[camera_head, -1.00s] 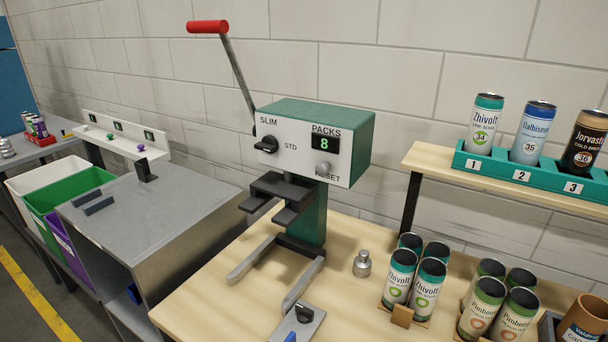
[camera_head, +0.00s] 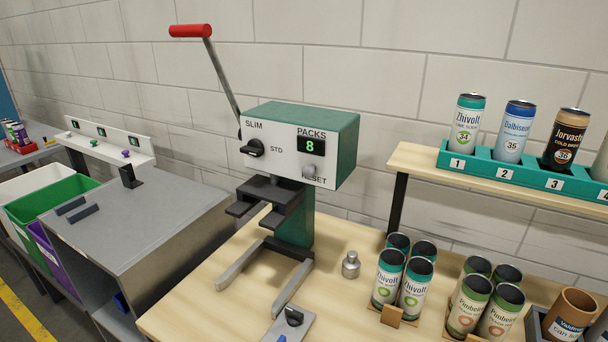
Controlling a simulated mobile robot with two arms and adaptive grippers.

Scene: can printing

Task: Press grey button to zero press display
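The green and white press (camera_head: 270,145) stands on the wooden table, with its red-tipped lever raised at the upper left. Its PACKS display (camera_head: 311,146) shows a green 8. The grey round button (camera_head: 309,171) sits below the display and covers part of the RESET label. A black knob (camera_head: 253,148) sits on the left of the same panel between SLIM and STD, its exact setting hard to read. Neither of my grippers is in view.
A small metal weight (camera_head: 351,265) and groups of open cans (camera_head: 388,277) stand right of the press. A teal numbered rack (camera_head: 480,168) holds cans on a raised shelf. A grey cabinet (camera_head: 140,225) and bins (camera_head: 50,195) are at the left. The space before the button looks clear.

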